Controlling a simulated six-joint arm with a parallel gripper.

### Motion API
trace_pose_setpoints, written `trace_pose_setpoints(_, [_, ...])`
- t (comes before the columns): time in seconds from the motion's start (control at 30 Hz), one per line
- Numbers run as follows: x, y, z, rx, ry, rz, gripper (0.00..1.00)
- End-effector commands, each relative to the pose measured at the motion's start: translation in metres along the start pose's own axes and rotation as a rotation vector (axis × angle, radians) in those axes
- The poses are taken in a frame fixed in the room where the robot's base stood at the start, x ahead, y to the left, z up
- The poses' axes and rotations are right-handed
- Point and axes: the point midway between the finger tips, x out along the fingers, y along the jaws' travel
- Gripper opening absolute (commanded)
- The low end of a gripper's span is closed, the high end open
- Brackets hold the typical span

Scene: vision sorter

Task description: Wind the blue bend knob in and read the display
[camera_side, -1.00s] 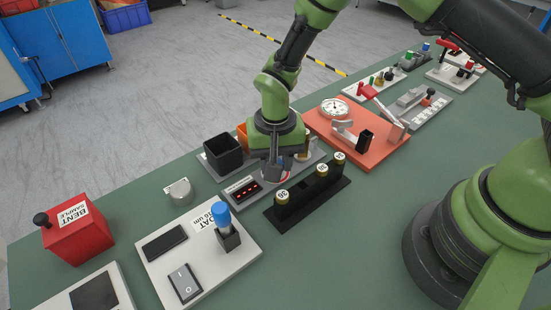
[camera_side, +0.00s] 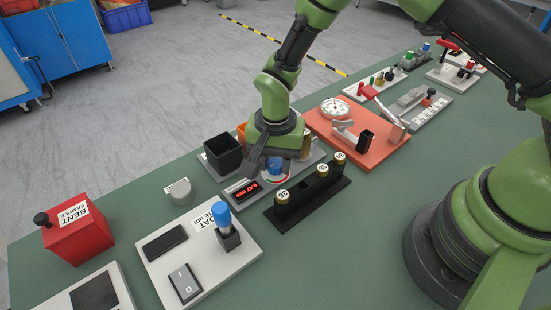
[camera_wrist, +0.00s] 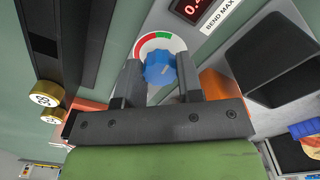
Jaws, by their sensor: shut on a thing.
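The blue bend knob (camera_side: 276,167) sits on a dial with a red and green arc, on the grey sorter unit. In the wrist view the blue knob (camera_wrist: 159,68) lies between the two dark fingers of my gripper (camera_wrist: 160,75), which is shut on it. My gripper (camera_side: 272,163) also shows in the side view, over the unit. The display (camera_side: 246,190) glows with red digits too small to read there. In the wrist view the display (camera_wrist: 195,8), above the label BEND MAX, is cut off by the frame's top; it seems to begin 0.4.
A black bin (camera_side: 222,155) stands just left of my gripper, with an orange bin (camera_side: 243,134) behind it. A black rack (camera_side: 307,196) with brass-coloured numbered gauges stands close in front. A white panel (camera_side: 196,250) with a blue-topped post is at the lower left.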

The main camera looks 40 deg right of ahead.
Motion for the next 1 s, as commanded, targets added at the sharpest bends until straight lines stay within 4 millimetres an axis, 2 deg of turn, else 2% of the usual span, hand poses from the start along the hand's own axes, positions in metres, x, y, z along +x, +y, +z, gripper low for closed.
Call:
trace_pose_setpoints(0.13, [-0.001,0.000,-0.001,0.004,0.001,-0.002,0.10])
trace_pose_setpoints(0.17, [-0.001,-0.001,-0.001,0.004,0.001,-0.002,0.41])
trace_pose_setpoints(0.23, [-0.001,0.000,-0.001,0.003,0.001,-0.002,0.57])
trace_pose_setpoints(0.27, [-0.001,0.000,-0.001,0.003,0.001,-0.002,0.59])
trace_pose_setpoints(0.5, [-0.001,0.000,0.000,0.001,0.000,-0.001,0.59])
trace_pose_setpoints(0.63, [-0.010,-0.001,-0.001,0.001,0.001,-0.003,0.59])
trace_pose_setpoints(1.0, [-0.079,-0.001,-0.001,0.001,0.002,-0.006,0.59])
